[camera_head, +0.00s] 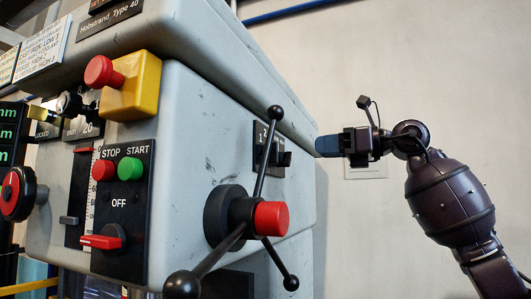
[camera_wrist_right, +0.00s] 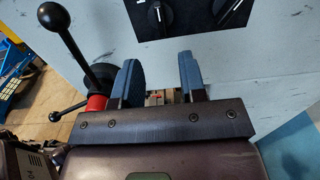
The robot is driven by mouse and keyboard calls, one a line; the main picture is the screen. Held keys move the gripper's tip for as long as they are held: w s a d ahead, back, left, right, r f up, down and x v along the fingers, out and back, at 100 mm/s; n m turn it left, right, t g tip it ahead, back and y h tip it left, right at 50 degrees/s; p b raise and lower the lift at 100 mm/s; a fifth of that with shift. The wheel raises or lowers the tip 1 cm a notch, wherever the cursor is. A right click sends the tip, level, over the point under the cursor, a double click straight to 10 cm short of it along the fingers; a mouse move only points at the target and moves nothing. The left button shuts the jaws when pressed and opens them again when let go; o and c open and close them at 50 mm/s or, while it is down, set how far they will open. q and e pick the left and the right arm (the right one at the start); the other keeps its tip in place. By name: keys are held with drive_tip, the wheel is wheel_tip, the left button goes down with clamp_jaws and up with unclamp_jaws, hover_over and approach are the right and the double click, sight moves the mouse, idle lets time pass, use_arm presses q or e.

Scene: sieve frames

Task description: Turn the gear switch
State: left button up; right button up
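The switch panel (camera_head: 260,150) is black with number marks and sits on the right part of the grey machine's face, partly behind a lever. A black knob (camera_head: 284,159) sticks out from it. In the right wrist view, two black rotary knobs show, a left one (camera_wrist_right: 156,20) and a right one (camera_wrist_right: 229,11). I cannot tell which is the gear switch. My right gripper (camera_head: 327,146) is right of the panel, apart from it. In the right wrist view its blue fingers (camera_wrist_right: 160,80) are spread and empty, below the knobs in the picture. My left gripper is out of view.
A lever hub with a red cap (camera_head: 271,218) and several ball-ended black levers juts out near the panel; its upper lever (camera_wrist_right: 68,35) rises left of my fingers. A stop/start panel (camera_head: 119,258) and yellow emergency-stop box (camera_head: 145,88) are further left. A pale wall (camera_head: 420,60) is behind.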

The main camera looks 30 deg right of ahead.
sight(272, 153)
drive_tip(key=p+x, duration=0.1)
drive_tip(key=x, duration=0.9)
drive_tip(key=shift+w+a+p, duration=0.2)
drive_tip(key=shift+w+p, duration=0.1)
clamp_jaws()
